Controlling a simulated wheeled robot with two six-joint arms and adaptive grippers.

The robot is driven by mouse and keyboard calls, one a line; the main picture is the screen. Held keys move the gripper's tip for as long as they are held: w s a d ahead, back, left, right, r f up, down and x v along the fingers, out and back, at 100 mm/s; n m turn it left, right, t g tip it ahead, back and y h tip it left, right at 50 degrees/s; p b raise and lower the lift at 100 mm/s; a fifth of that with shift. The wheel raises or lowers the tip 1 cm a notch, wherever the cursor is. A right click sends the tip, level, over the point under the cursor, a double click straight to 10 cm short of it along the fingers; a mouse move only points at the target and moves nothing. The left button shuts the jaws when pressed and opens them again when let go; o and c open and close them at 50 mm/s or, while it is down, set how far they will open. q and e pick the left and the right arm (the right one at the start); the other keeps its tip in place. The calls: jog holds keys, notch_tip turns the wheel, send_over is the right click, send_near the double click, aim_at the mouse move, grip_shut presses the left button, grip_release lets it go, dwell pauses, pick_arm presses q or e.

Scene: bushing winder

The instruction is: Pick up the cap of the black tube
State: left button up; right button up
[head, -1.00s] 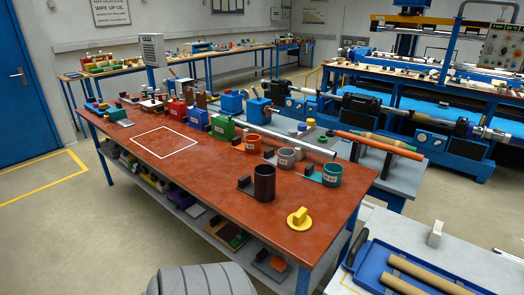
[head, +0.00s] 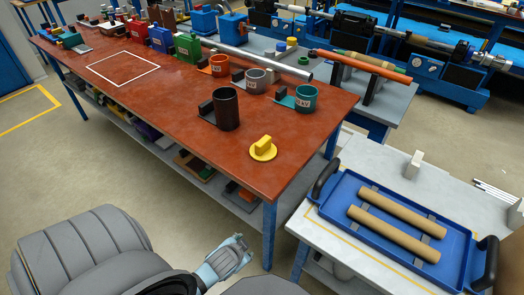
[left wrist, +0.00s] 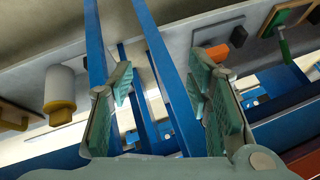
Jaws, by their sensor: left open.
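The black tube (head: 227,108) stands upright on the red-brown tabletop near its front right end. A yellow round cap with a raised grip bar (head: 263,147) lies flat on the tabletop, to the right of the tube and apart from it. My left gripper (head: 239,246) is low in the head view, in front of the table edge and well short of the cap. In the left wrist view its fingers (left wrist: 165,110) are spread with nothing between them. The tube and cap are not seen there. My right gripper is not in view.
Orange (head: 219,65), grey (head: 256,80) and teal (head: 306,98) cups stand behind the tube. A blue tray (head: 352,223) with two brown rolls is on a light side table. Blue table legs (left wrist: 160,60) and shelf items show in the left wrist view.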

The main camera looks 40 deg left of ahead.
pick_arm(q)
jog(key=w+a+r+m+t+y+b, duration=0.15)
jog(key=w+r+t, duration=0.3)
jog(key=r, duration=0.75)
jog(key=w+r+m+t+y, duration=0.15)
jog(key=w+r+t, duration=0.35)
jog(key=r, duration=0.6)
jog(key=w+a+r+m+t+b, duration=0.1)
jog(key=w+r+m+t, duration=0.25)
jog(key=w+r, duration=0.6)
jog(key=w+d+r+m+h, duration=0.2)
jog(key=d+r+m+h, duration=1.05)
jog(key=m+h, duration=0.65)
jog(key=m+g+y, duration=0.8)
jog(key=g+y, duration=0.5)
jog(key=g, duration=0.2)
send_near(263, 141)
jog(key=shift+y, duration=0.3)
jog(key=b+x, duration=0.2)
jog(key=x, duration=0.9)
jog(key=shift+d, duration=0.1)
jog(key=shift+r, duration=0.1)
grip_shut()
